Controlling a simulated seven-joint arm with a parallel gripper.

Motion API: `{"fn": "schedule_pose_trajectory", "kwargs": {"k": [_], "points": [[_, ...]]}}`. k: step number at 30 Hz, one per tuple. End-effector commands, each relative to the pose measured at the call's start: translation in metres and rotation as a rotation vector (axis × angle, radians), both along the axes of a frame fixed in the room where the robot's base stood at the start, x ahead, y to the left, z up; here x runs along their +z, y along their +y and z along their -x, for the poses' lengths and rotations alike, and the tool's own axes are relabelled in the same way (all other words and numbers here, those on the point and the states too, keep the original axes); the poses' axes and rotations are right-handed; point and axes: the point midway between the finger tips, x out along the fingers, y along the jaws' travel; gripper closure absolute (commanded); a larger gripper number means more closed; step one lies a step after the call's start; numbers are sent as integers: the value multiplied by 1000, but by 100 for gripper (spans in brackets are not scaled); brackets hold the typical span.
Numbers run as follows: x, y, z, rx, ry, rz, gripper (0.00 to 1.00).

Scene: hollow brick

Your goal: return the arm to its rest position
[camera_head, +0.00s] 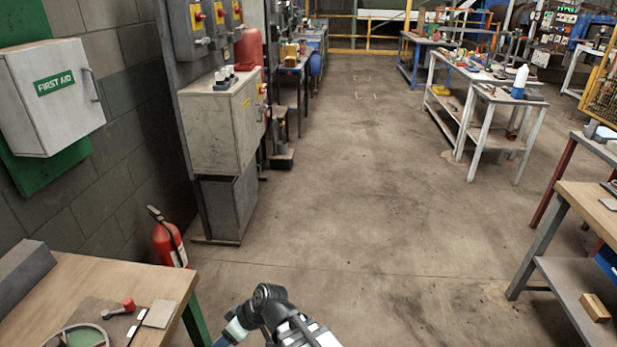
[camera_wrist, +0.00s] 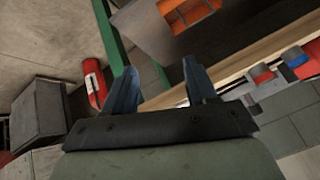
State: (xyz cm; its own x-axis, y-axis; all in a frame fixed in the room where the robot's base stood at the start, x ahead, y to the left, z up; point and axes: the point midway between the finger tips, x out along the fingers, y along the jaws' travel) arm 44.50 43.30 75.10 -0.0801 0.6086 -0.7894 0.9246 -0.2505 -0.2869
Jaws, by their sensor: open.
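My gripper (camera_wrist: 160,80) shows in the wrist view with its two blue fingers apart and nothing between them. In the head view my arm enters at the bottom centre, to the right of the wooden table (camera_head: 75,283). A blue part at its end reaches down toward the bottom edge, where the fingertips are cut off. An orange block with openings (camera_wrist: 190,14) shows at the top of the wrist view, beyond the fingers and apart from them.
A red fire extinguisher (camera_head: 168,243) stands by the wall behind the table; it also shows in the wrist view (camera_wrist: 93,83). A grey cabinet (camera_head: 222,125) stands left of the aisle. A workbench (camera_head: 580,212) is at right. The concrete floor (camera_head: 360,190) between is clear.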

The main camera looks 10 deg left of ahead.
Motion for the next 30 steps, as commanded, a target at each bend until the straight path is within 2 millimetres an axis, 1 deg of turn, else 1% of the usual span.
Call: {"fn": "schedule_pose_trajectory", "kwargs": {"k": [1,5,6,8,9,11,12,14,15,17,18,19,20,21,24,27,30], "points": [[-7,-19,-14,-53,14,31,43],[-25,-67,-44,-187,53,115,43],[-30,-83,-52,-230,64,140,43],[-38,-106,-63,-294,81,176,43],[-43,-122,-70,-337,94,200,43],[-50,-146,-79,-402,112,237,43],[-55,-163,-85,-445,125,261,43],[-62,-188,-92,-512,143,297,43],[-66,-205,-97,-557,154,320,43],[-72,-230,-102,-624,173,354,43],[-77,-247,-105,-668,186,378,43],[-80,-260,-107,-701,195,395,43],[-83,-273,-109,-735,205,412,43],[-87,-290,-110,-781,217,434,43],[-94,-328,-112,-883,244,484,43],[-100,-359,-112,-967,267,524,43],[-105,-385,-110,-1039,286,559,43]]}}
